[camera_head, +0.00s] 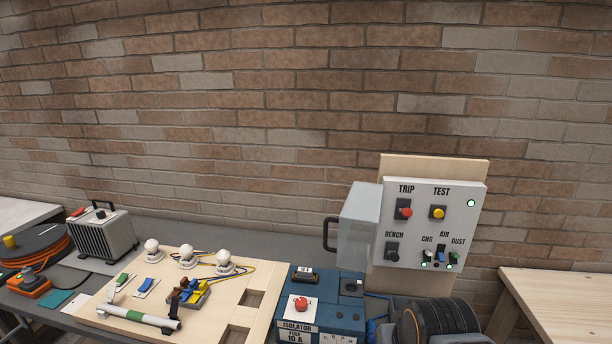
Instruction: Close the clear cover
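The clear cover (359,226) is a see-through box-like lid at the left edge of the grey control panel (462,225). It stands swung open to the left, with a black handle (330,235) on its far left side. The panel's face is uncovered, showing a red TRIP button (405,212), a yellow TEST button (438,212), a black BENCH switch (392,251) and small CHG, AIR and DUST switches. My gripper is not in view.
Below the cover sits a blue isolator box (325,311) with a red knob. Dark round discs (437,321) stand below the panel. A wooden board (188,290) with bulbs and switches lies left. A wooden table (565,305) is at right. The brick wall behind is bare.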

